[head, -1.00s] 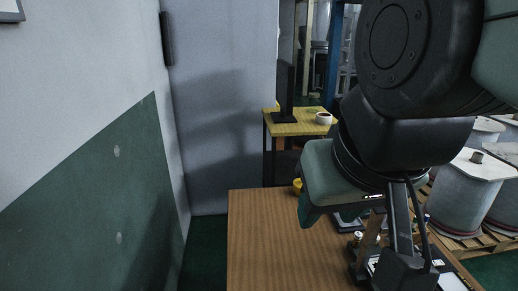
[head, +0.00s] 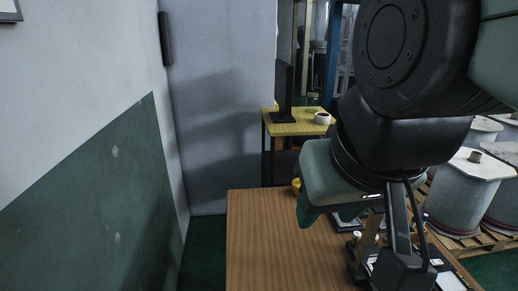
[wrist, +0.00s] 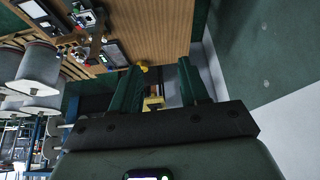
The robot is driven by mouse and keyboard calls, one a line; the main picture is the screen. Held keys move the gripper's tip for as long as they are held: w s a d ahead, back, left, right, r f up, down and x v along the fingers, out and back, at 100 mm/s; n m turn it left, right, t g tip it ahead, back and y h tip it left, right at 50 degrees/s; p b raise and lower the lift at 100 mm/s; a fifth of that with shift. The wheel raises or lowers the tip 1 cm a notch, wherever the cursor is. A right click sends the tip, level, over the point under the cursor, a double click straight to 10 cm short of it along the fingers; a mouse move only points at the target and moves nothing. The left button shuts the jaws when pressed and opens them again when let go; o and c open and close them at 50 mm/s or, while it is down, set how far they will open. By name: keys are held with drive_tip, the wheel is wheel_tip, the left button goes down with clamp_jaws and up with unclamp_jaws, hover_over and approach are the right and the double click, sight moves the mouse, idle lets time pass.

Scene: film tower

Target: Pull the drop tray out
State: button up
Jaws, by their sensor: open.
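My gripper (wrist: 158,74) is open in the wrist view, its two green fingers spread with nothing held between them. In the head view my gripper (head: 308,214) hangs above the wooden table, partly hidden by my own arm. A small apparatus (wrist: 88,17) with black and red parts stands on the table in the wrist view, away to the upper left of the fingers and apart from them. In the head view it is mostly behind my arm. I cannot make out the drop tray clearly in either view.
The wooden table (head: 265,240) is bare on its left side. A dark flat panel (wrist: 114,53) lies near the apparatus. A small yellow object (head: 297,184) sits at the table's far edge. Large drums (head: 463,190) stand on pallets at right. A wall (head: 80,130) is at left.

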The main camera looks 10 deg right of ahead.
drive_tip(key=shift+o, duration=0.3)
drive_tip(key=w+d+r+n+t, duration=0.1)
drive_tip(key=w+r+n+t, duration=0.1)
drive_tip(key=w+r+n, duration=0.45)
drive_tip(key=w+r+n+t, duration=0.2)
drive_tip(key=w+n, duration=0.1)
drive_tip(key=w, duration=0.7)
drive_tip(key=w+d+f+g+h, duration=0.1)
drive_tip(key=w+d+f+h, duration=0.15)
drive_tip(key=w+d, duration=0.3)
drive_tip(key=w+d+f+g, duration=0.1)
drive_tip(key=w+d+f, duration=0.1)
drive_tip(key=d+f, duration=0.65)
drive_tip(key=w+d+f+g, duration=0.2)
drive_tip(key=d+f, duration=0.6)
drive_tip(key=d, duration=0.2)
drive_tip(key=s+d+f+m+y, duration=0.2)
drive_tip(key=s+d+f, duration=0.4)
drive_tip(key=d+f, duration=0.55)
drive_tip(key=s+a+f+n+g+y, duration=0.1)
drive_tip(key=s+a+f+g+y, duration=0.2)
drive_tip(key=s+f, duration=0.5)
drive_tip(key=shift+t+y, duration=0.3)
drive_tip(key=shift+y, duration=0.05)
drive_tip(key=x, duration=1)
drive_tip(key=shift+s+a, duration=0.15)
drive_tip(key=shift+a, duration=0.1)
